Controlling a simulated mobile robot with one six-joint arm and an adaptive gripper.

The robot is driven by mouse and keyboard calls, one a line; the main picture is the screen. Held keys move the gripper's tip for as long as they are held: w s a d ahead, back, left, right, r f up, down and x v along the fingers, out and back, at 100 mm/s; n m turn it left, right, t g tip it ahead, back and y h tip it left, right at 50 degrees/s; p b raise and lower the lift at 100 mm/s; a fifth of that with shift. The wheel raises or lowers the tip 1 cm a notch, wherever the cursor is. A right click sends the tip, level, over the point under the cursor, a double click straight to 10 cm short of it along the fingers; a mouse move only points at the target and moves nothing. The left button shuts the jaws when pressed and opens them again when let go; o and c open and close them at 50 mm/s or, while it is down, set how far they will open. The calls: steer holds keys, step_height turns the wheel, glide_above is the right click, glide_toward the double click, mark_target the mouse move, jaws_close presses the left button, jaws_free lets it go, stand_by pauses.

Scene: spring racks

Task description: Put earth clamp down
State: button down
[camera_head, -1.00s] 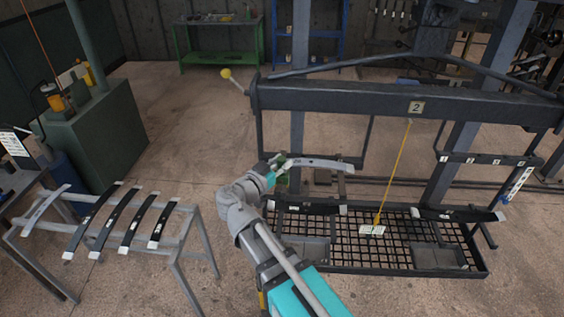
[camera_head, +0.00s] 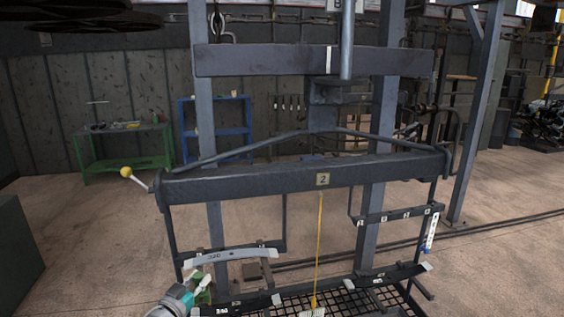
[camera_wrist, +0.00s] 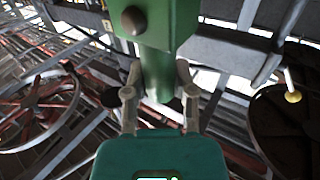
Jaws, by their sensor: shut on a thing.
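The green earth clamp (camera_wrist: 157,75) fills the upper middle of the wrist view, with a round dark knob on its block. My gripper (camera_wrist: 157,98) is shut on its narrower green stem, one finger on each side. In the head view my gripper (camera_head: 188,296) is at the lower left, and a little of the green clamp (camera_head: 203,288) shows beside it. They are just below the left end of a pale curved leaf spring. Whether the clamp touches the spring or the rack, I cannot tell.
A dark rack beam marked 2 (camera_head: 250,182) spans the middle. The pale leaf spring (camera_head: 232,256) lies across the rack's left side. A yellow cord (camera_head: 319,250) hangs from the beam over a mesh tray (camera_head: 350,301). A yellow-knobbed lever (camera_head: 126,172) sticks out left.

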mark_target(202, 303)
step_height(202, 303, down, 8)
steer(key=b, duration=0.7)
steer(key=shift+f, duration=0.15)
stand_by(0.4)
